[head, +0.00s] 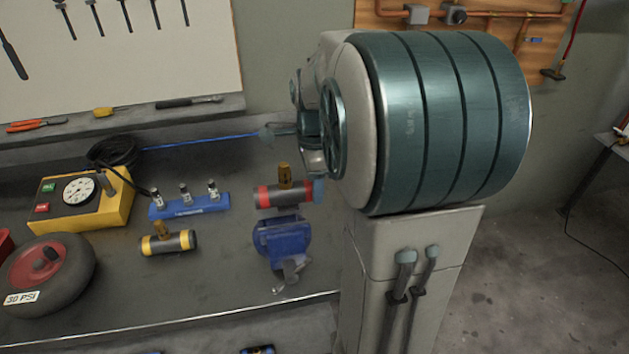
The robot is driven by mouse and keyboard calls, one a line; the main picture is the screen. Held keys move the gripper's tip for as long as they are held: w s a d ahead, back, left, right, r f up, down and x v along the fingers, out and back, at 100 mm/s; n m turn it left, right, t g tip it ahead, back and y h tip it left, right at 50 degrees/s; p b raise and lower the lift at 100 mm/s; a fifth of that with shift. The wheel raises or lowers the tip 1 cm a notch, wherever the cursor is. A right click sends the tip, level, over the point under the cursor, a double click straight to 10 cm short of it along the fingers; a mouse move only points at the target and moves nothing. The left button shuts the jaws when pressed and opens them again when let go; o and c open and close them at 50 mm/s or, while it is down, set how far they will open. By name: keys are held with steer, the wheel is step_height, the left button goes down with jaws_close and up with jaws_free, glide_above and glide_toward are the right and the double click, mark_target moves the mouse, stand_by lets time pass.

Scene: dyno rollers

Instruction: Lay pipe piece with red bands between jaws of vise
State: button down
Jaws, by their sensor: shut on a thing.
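The pipe piece with red bands (270,196) is a dark cylinder with a brass stub pointing up. It lies level in the picture, just above the blue vise (282,245) in the head view. Whether it hangs over the jaws, rests on them or is behind them cannot be told. My gripper (318,190) is shut on the right end of this pipe piece. Only a pale blue fingertip shows there, and my arm hides most of the gripper. The vise stands near the bench's front edge with its handle toward the front.
A similar pipe piece with yellow bands (168,242) lies left of the vise. A blue rack (189,206) with small fittings stands behind it. A yellow gauge box (80,200) and a wheel (48,272) are at the left.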

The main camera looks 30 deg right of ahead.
step_height(320, 180, down, 7)
steer(key=b, duration=0.4)
steer(key=shift+b, duration=0.4)
stand_by(0.4)
steer(key=shift+r, duration=0.1)
steer(key=c, duration=0.7)
jaws_free()
step_height(320, 180, up, 14)
steer(key=shift+f, duration=0.1)
steer(key=s+a+f+n+t, duration=0.1)
steer(key=s+a+f+n, duration=0.3)
steer(key=n, duration=0.3)
steer(key=s+a+f+n+t, duration=0.1)
steer(key=s+a+f+n, duration=0.3)
steer(key=n, duration=0.3)
steer(key=s+a+f+n+t, duration=0.1)
steer(key=s+a+f+n, duration=0.3)
steer(key=n, duration=0.3)
steer(key=shift+s, duration=0.25)
